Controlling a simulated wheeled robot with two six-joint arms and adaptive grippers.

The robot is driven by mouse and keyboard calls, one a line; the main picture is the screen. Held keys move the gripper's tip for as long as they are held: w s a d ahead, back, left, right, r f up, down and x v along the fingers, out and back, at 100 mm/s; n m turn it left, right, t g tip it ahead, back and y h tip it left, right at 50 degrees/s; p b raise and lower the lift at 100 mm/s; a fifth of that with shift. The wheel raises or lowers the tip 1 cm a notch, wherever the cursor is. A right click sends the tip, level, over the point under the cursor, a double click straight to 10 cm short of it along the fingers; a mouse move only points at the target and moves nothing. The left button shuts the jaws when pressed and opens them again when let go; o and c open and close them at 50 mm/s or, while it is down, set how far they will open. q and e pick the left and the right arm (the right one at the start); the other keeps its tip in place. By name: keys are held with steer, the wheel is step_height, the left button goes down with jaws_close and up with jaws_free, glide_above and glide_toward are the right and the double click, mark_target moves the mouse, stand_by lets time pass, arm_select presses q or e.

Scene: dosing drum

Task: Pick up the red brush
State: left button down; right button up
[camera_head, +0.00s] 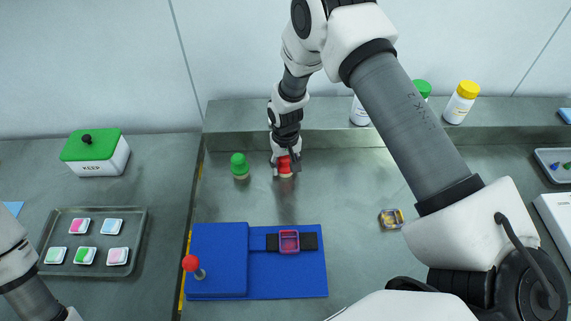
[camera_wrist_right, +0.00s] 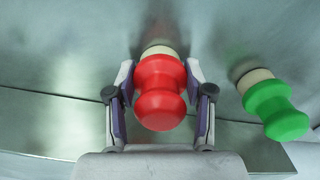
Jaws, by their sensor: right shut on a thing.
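The red brush (camera_head: 285,167) has a red knobbed handle over a pale bristle end. It stands on the grey worktop near the back ledge. My right gripper (camera_head: 285,165) has come down over it. In the right wrist view my right gripper (camera_wrist_right: 161,100) is shut on the red handle of the red brush (camera_wrist_right: 160,92), with one finger on each side. The brush's pale end shows beyond the handle; I cannot tell whether it touches the worktop. My left arm shows at the left edge of the head view, but its gripper is out of view.
A green brush (camera_head: 240,166) stands just left of the red one; it also shows in the right wrist view (camera_wrist_right: 274,104). A blue board (camera_head: 220,262) with a red-knobbed lever lies in front. A small clear box (camera_head: 391,218) lies right. The back ledge (camera_head: 235,115) holds bottles.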

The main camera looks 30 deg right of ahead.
steer(key=shift+w+r+b, duration=0.1)
steer(key=shift+r+b, duration=0.2)
steer(key=shift+b, duration=0.1)
step_height(320, 180, up, 2)
steer(key=shift+r+b, duration=0.1)
steer(key=shift+b, duration=0.5)
steer(key=s+a+b, duration=0.1)
steer(key=s, duration=0.2)
steer(key=s+a+b, duration=0.1)
steer(key=s+a, duration=0.1)
steer(key=s, duration=0.1)
steer(key=s+a+r+b, duration=0.1)
steer(key=s, duration=0.2)
steer(key=shift+a+b, duration=0.2)
steer(key=shift+b, duration=0.1)
steer(key=s+b, duration=0.1)
steer(key=s+a+b, duration=0.1)
steer(key=s, duration=0.1)
steer(key=s+a+b, duration=0.1)
steer(key=shift+s+a+r+b, duration=0.15)
steer(key=shift+s+r+b, duration=0.05)
steer(key=shift+s+b, duration=0.15)
steer(key=shift+s+a+r, duration=0.2)
steer(key=shift+s+r, duration=0.05)
steer(key=shift+s, duration=0.15)
